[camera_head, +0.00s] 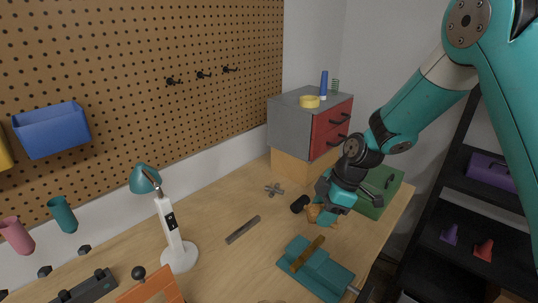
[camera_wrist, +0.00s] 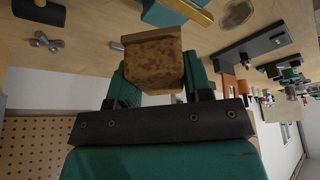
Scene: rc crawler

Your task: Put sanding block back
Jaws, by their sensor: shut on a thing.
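The sanding block is a brown, speckled block with a lighter wooden edge; in the wrist view the sanding block (camera_wrist: 154,62) sits between my two teal fingers. My gripper (camera_wrist: 155,78) is shut on it. In the head view my gripper (camera_head: 333,203) is over the right part of the workbench, and the orange-brown block (camera_head: 316,213) shows just below and left of it. The block looks held above the bench top; the exact gap cannot be told.
A teal vise (camera_head: 318,272) stands in front of my gripper. A red-drawer cabinet (camera_head: 297,132) is at the back. The bench (camera_head: 215,222) is clear around a flat metal bar (camera_head: 243,229).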

